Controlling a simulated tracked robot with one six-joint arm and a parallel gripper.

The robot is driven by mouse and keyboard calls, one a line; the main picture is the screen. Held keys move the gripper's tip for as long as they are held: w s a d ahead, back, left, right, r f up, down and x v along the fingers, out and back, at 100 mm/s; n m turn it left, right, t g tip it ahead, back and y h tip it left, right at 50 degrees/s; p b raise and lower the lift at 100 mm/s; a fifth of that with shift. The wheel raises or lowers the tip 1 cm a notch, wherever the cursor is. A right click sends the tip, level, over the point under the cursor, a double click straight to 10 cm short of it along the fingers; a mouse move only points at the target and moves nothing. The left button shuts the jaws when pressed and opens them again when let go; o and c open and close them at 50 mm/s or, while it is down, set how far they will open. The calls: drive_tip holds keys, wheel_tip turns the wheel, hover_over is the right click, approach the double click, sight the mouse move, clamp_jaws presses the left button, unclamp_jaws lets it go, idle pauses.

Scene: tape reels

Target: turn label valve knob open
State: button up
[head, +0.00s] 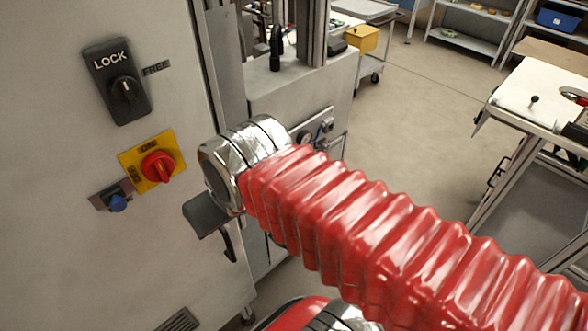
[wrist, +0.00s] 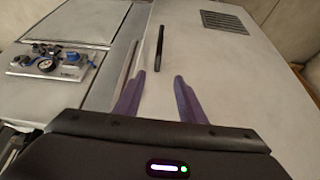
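A small panel with round dials and blue fittings (head: 316,130) is on the grey machine behind my arm in the head view. It also shows at the left of the wrist view (wrist: 52,62). I cannot read a label there or tell how any knob on it is turned. A separate blue knob (head: 117,202) sits on a small plate on the cabinet door, below the red switch. My gripper (wrist: 159,75) is open, with its purple fingers apart and nothing between them. It faces the cabinet front, to the right of the dial panel in the wrist view.
The cabinet door (head: 60,265) carries a black LOCK knob (head: 124,92) and a red switch on yellow (head: 158,166). A black handle (wrist: 159,47) stands ahead of the fingers, and a vent (wrist: 223,22) lies beyond. A workbench (head: 535,95) stands at right; floor between is clear.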

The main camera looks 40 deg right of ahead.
drive_tip(key=shift+o, duration=0.7)
drive_tip(key=shift+d+f, duration=0.1)
drive_tip(key=shift+d, duration=0.1)
drive_tip(key=shift+o, duration=0.9)
drive_tip(key=d+f+m+g, duration=0.1)
drive_tip(key=d+f+m, duration=0.1)
drive_tip(key=d+f, duration=0.2)
drive_tip(key=shift+d+g+h, duration=0.3)
drive_tip(key=shift+d, duration=0.2)
drive_tip(key=s+d+f+m+y, duration=0.2)
drive_tip(key=d+f+m+y, duration=0.25)
drive_tip(key=f+m, duration=0.4)
drive_tip(key=s+d+f+m+y, duration=0.25)
drive_tip(key=f+m+y, duration=0.25)
drive_tip(key=f+m, duration=0.3)
drive_tip(key=w+d+f+m+t+h, duration=0.1)
drive_tip(key=w+d+m+t+h, duration=0.2)
drive_tip(key=d+m+t, duration=0.4)
drive_tip(key=w+d+f+m+t+h, duration=0.1)
drive_tip(key=w+d+m+t+h, duration=0.2)
drive_tip(key=d, duration=0.9)
drive_tip(key=m+t+h, duration=0.2)
drive_tip(key=m+t, duration=0.2)
drive_tip(key=m, duration=0.1)
drive_tip(key=shift+w+d, duration=0.4)
